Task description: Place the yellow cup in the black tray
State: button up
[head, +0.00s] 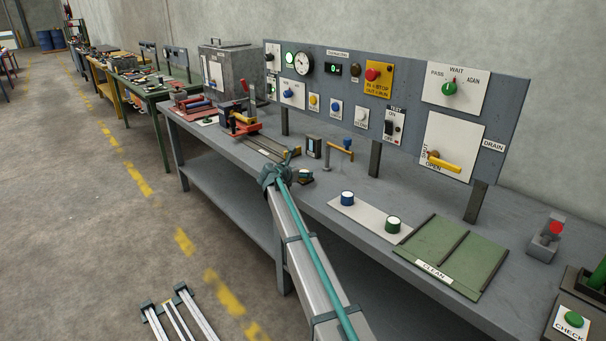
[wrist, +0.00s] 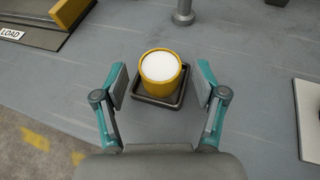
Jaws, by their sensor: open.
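The yellow cup (wrist: 160,80) has a white top and stands upright inside the small black tray (wrist: 157,101) in the wrist view. The tray's dark rim shows around the cup's base. My gripper (wrist: 161,84) is open, with one finger on each side of the cup and a visible gap to each.
A metal post (wrist: 183,12) stands just beyond the tray. A dark fixture marked LOAD (wrist: 30,32) lies at the upper left. A pale plate with blue and green knobs (head: 370,221) and a green CLEAN tray (head: 425,247) are to the right. Bare bench surrounds the tray.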

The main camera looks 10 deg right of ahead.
jog(key=v, duration=0.9)
jog(key=shift+s+a+r, duration=0.15)
jog(key=shift+s+r, duration=0.05)
jog(key=shift+s, duration=0.05)
jog(key=s+d+f+m+g+y+p, duration=0.1)
jog(key=s+f+m+g+y, duration=0.15)
jog(key=s+f+m, duration=0.65)
jog(key=s+d+f+m+g+y, duration=0.1)
jog(key=s+d+f+m+g, duration=0.2)
jog(key=s+f, duration=1)
jog(key=s+f+m+g+y+p, duration=0.1)
jog(key=s+f+m+g, duration=0.2)
jog(key=s+f+m, duration=0.65)
jog(key=s+d+f+m+g+y+p, duration=0.1)
jog(key=s+f+m+g, duration=0.1)
jog(key=s, duration=1.3)
jog(key=s+d+f+m+g+y+p, duration=0.1)
jog(key=s+f+g, duration=0.3)
jog(key=s, duration=1.2)
jog(key=s+d+f+m+g+y+p, duration=0.1)
jog(key=s+f, duration=0.7)
jog(key=s, duration=0.8)
jog(key=m+g+y+p, duration=0.1)
jog(key=m+g, duration=0.1)
jog(key=shift+s+f+m, duration=0.2)
jog(key=shift+s+m, duration=0.05)
jog(key=shift+m, duration=0.1)
